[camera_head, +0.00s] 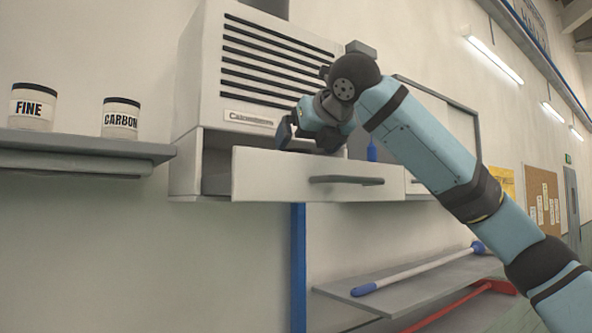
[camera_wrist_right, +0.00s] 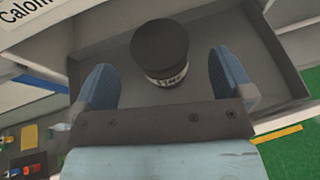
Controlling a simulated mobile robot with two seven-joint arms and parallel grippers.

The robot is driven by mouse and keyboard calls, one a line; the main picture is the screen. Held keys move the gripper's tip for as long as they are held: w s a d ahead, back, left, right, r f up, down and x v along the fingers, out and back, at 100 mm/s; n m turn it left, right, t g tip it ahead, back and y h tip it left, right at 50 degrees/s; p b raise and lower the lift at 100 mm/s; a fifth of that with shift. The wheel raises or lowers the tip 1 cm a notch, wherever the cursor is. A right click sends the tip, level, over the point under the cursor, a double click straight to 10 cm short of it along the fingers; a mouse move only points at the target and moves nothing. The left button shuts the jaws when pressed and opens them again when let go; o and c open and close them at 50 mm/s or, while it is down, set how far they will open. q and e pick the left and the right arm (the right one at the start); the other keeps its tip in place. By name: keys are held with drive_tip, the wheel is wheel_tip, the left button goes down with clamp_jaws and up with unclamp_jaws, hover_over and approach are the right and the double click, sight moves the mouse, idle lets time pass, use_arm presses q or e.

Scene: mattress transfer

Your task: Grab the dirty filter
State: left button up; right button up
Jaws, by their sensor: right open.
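A canister (camera_wrist_right: 163,52) with a black lid and a pale label stands inside the open drawer (camera_wrist_right: 268,50) in the right wrist view. It looks like the filter, though its label is too small to read surely. My right gripper (camera_head: 291,130) is over the open drawer (camera_head: 268,182) below the vented white unit (camera_head: 270,55). Its blue fingers are open, one on each side of the canister, with visible gaps. In the head view, the drawer front and my arm hide the canister. My left gripper is not in view.
Canisters labelled FINE (camera_head: 33,106) and CARBON (camera_head: 121,117) stand on a grey wall shelf (camera_head: 85,142) at the left. A lower shelf (camera_head: 420,276) holds a white rod with blue ends (camera_head: 425,266). The raised drawer walls surround the canister.

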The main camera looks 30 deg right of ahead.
sight(298, 151)
drive_tip(key=p+x, duration=0.1)
drive_tip(key=x, duration=0.3)
drive_tip(key=shift+w+r+p, duration=0.1)
drive_tip(key=shift+w+p, duration=0.15)
drive_tip(key=shift+p, duration=0.05)
drive_tip(key=shift+w, duration=0.15)
drive_tip(key=c, duration=1)
drive_tip(key=shift+c, duration=0.4)
